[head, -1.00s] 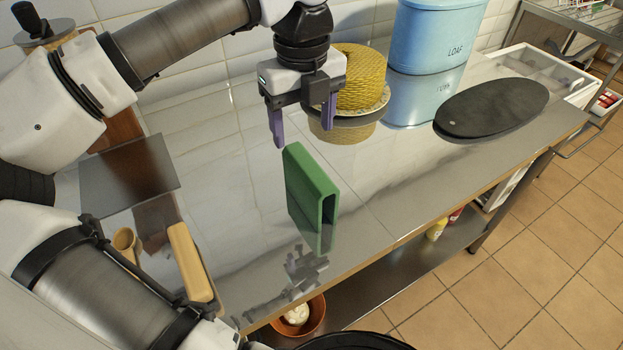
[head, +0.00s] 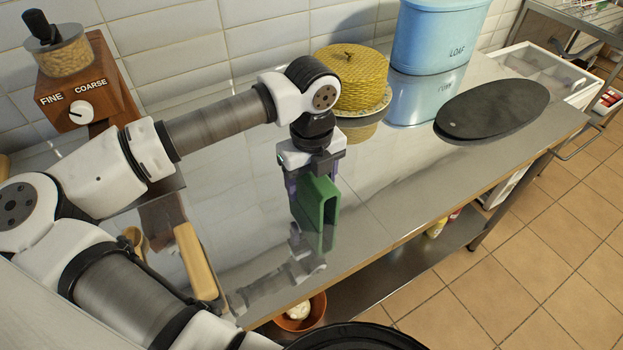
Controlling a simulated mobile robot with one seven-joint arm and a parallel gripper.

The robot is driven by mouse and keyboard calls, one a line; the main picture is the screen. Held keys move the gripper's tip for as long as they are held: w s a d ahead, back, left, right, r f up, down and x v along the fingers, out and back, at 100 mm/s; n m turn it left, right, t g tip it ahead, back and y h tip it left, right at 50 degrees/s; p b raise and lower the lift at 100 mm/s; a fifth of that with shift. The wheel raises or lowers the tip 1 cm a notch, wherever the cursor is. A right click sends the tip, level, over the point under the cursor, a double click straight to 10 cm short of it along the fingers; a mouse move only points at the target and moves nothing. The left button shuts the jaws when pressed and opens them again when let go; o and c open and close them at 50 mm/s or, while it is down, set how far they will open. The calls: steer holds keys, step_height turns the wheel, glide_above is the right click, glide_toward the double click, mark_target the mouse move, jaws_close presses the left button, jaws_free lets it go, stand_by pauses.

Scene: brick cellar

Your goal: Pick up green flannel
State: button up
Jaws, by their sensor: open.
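The green flannel (head: 318,203) stands on edge as a folded block on the shiny metal worktop (head: 370,180), near the middle of the head view. My gripper (head: 308,190) is down at its top, with purple fingers. One finger shows along the left side of the flannel, and a bit of the other shows behind its upper right. The jaws are open around the flannel. Whether either finger touches the cloth cannot be told. The gripper body hides the flannel's far top part.
A yellow woven cake-like item (head: 352,75) sits behind my gripper, with a blue LOAF tin (head: 437,35) and a dark oval board (head: 492,108) to the right. A grinder (head: 78,85) and a wooden-handled item (head: 196,262) are at left. The worktop's front edge is near.

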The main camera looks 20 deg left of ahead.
steer(key=shift+f, duration=0.55)
